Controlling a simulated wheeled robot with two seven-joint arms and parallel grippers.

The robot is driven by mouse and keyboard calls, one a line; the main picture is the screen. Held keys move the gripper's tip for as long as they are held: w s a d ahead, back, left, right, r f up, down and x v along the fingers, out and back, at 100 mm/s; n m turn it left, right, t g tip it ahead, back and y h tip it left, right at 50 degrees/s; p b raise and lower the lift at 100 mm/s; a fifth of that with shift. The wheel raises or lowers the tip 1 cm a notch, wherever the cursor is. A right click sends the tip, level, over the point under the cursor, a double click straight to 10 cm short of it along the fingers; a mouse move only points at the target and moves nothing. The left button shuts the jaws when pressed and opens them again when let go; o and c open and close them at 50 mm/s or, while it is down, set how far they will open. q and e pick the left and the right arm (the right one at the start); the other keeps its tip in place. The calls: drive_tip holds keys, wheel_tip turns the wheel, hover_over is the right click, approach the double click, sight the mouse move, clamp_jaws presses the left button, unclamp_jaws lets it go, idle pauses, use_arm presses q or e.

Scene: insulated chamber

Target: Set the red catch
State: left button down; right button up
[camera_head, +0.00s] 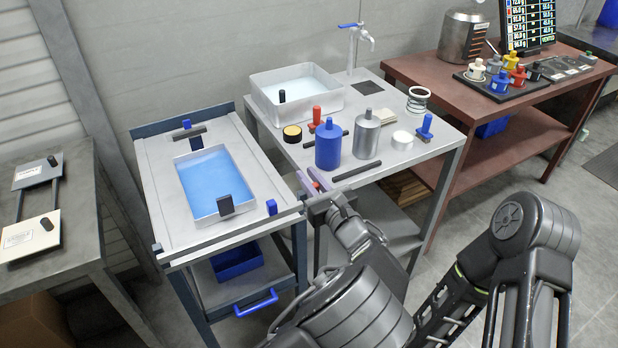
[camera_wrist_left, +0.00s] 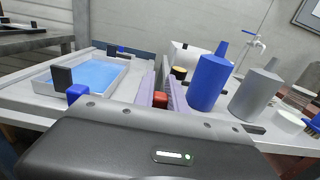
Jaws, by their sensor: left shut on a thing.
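The red catch (camera_head: 316,186) is a small red block between the lilac fingers of my left gripper (camera_head: 312,183), by the gap between the blue-framed cart and the grey bench. It also shows in the left wrist view (camera_wrist_left: 160,99), pinched between the two fingers. My left gripper is shut on it, and the fingers hide its sides and lower part. I cannot tell whether the catch touches the cart. A blue catch (camera_head: 271,207) stands at the cart's front right corner, and another blue one (camera_head: 186,124) is at the back. My right gripper is out of view.
The cart carries a white tray (camera_head: 237,174) of blue liquid. A blue bottle (camera_head: 328,146) and grey bottle (camera_head: 366,136) stand on the bench just beyond my left gripper, near a black bar (camera_head: 357,171). A red-brown table (camera_head: 450,92) stands at right.

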use_arm(q)
drive_tip(key=shift+s+a+f+n+b, duration=0.3)
drive_tip(key=shift+a+n+b, duration=0.3)
drive_tip(key=shift+n+b, duration=0.7)
drive_tip(key=shift+s+a+f+n+b, duration=0.15)
drive_tip(key=shift+s+a+n+b, duration=0.35)
drive_tip(key=shift+n+b, duration=0.75)
drive_tip(key=shift+s+a+f+n+b, duration=0.25)
drive_tip(key=shift+a+n+b, duration=0.55)
drive_tip(key=shift+b, duration=0.8)
drive_tip(key=shift+d+n, duration=0.15)
drive_tip(key=shift+n, duration=0.1)
drive_tip(key=c, duration=1.4)
unclamp_jaws()
drive_tip(key=shift+o, duration=0.2)
drive_tip(key=v, duration=0.7)
drive_tip(key=shift+s+d, duration=0.2)
drive_tip(key=shift+s, duration=0.15)
